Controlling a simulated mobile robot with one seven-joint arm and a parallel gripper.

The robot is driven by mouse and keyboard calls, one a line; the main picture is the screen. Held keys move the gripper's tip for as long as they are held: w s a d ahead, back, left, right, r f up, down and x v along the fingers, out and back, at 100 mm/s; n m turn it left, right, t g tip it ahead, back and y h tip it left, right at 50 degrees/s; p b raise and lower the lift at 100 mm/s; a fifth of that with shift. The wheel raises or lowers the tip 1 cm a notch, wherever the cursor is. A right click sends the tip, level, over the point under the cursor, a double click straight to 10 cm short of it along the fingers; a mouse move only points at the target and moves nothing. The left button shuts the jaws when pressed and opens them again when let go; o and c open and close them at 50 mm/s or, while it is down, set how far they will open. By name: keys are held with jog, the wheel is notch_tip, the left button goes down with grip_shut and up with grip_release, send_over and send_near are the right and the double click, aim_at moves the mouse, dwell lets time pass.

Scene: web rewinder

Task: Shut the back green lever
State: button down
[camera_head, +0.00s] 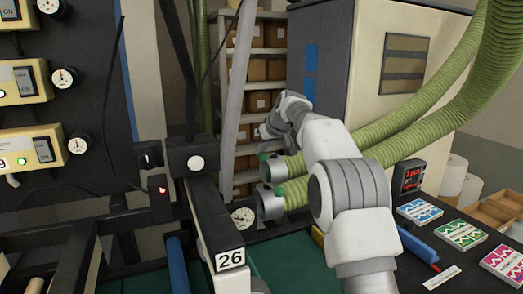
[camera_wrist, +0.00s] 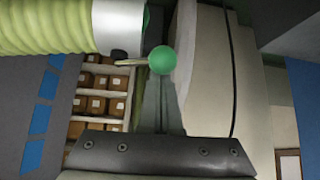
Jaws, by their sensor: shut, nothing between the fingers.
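The back green lever (camera_head: 263,157) shows as a small green knob at the back grey collar, on the end of a green hose. In the wrist view one green ball knob (camera_wrist: 162,60) sits on a short pale stem beside a metal collar (camera_wrist: 116,28). My gripper (camera_head: 268,131) is just above the back collar in the head view. Its shut, empty fingers (camera_wrist: 161,100) point up at the ball in the wrist view; I cannot tell whether they touch it. The front green lever (camera_head: 279,191) is on the nearer collar.
Two green hoses (camera_head: 420,118) run right from the collars past a beige cabinet (camera_head: 350,80). A pressure gauge (camera_head: 243,217) and a black beam marked 26 (camera_head: 212,215) stand close by at left. Shelves of boxes (camera_head: 262,70) are behind. Colored packs (camera_head: 460,234) lie on the right table.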

jog(key=shift+s+d+f, duration=0.1)
jog(key=shift+s+d, duration=0.05)
jog(key=shift+d, duration=0.1)
jog(key=shift+s+d, duration=0.2)
jog(key=shift+d, duration=0.35)
jog(key=shift+s+d, duration=0.2)
jog(key=shift+d, duration=0.3)
jog(key=shift+s+d, duration=0.1)
jog(key=shift+d, duration=0.85)
jog(key=shift+d+p, duration=0.4)
jog(key=shift+d, duration=0.5)
jog(key=a+b+v, duration=0.1)
jog(key=b+v, duration=0.1)
jog(key=v, duration=1.5)
jog(key=shift+r+b, duration=0.25)
jog(key=shift+b, duration=0.15)
jog(key=shift+s, duration=0.15)
